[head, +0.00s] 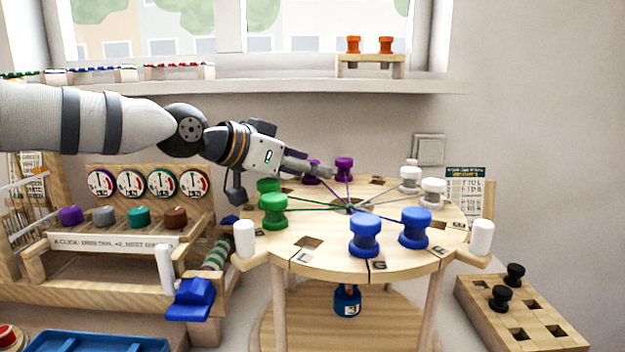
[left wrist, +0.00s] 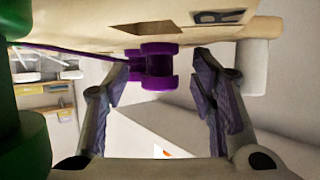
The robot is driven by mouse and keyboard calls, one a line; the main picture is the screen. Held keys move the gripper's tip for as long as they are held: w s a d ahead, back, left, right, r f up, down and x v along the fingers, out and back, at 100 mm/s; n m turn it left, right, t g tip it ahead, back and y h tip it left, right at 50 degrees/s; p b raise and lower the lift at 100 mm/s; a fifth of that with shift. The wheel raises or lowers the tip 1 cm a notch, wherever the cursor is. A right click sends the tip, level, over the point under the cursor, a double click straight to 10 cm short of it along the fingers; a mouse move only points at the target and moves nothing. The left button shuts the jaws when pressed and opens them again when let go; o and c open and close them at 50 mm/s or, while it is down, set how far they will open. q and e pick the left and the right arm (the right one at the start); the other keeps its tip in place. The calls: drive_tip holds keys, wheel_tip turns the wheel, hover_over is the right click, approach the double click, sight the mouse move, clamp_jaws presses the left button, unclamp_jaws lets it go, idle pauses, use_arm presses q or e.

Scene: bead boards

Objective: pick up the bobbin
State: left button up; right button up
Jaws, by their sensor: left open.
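Two purple bobbins stand at the back of the round wooden board (head: 300,256), one (head: 344,168) in clear view and one (head: 311,172) partly hidden behind my left gripper (head: 322,171). In the left wrist view a purple bobbin (left wrist: 153,68) with a purple cord lies ahead, between my open fingers (left wrist: 162,78) and nearer the left-hand one. I cannot tell which of the two it is, or whether a finger touches it. Nothing is held. My right gripper is not in view.
Green (head: 273,211), blue (head: 365,235) and white (head: 433,192) bobbins stand around the board, with cords to its centre. A large green bobbin (left wrist: 25,140) fills the left wrist view's left edge. White-topped posts (head: 481,237) stand at the rim. A block with black bobbins (head: 501,298) stands right.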

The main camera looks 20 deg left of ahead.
use_arm(q)
drive_tip(key=shift+s+r, duration=0.15)
drive_tip(key=shift+r, duration=0.1)
drive_tip(key=c, duration=0.3)
clamp_jaws()
